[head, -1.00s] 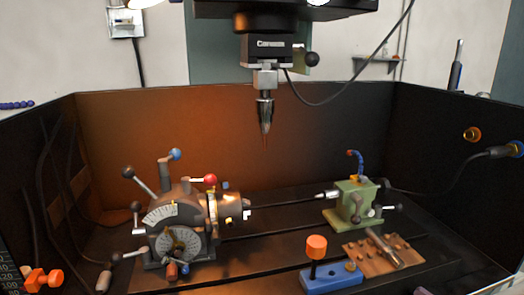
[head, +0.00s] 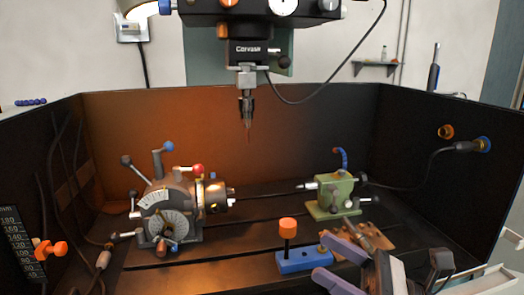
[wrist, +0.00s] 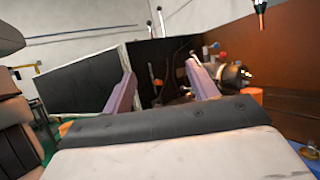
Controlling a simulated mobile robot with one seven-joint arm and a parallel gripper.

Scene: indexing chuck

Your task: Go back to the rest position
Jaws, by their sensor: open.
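My gripper (head: 321,255) is in the lower right of the head view, with two purple fingers spread apart and nothing between them. It appears in front of the blue block (head: 300,262) with its orange knob; I cannot tell the exact gap. In the wrist view my gripper (wrist: 160,72) is also open and empty. The indexing chuck (head: 175,215) stands at the left of the bed, with a red-knobbed lever and a blue-knobbed lever. It shows small and partly hidden behind the right finger in the wrist view (wrist: 232,74).
A green tailstock (head: 335,196) stands to the right of the chuck. A brown plate (head: 378,240) with a bar lies partly behind my gripper. The spindle (head: 246,105) hangs above the bed. Dark enclosure walls (head: 440,165) surround it. An orange-clamped scale (head: 25,245) is at left.

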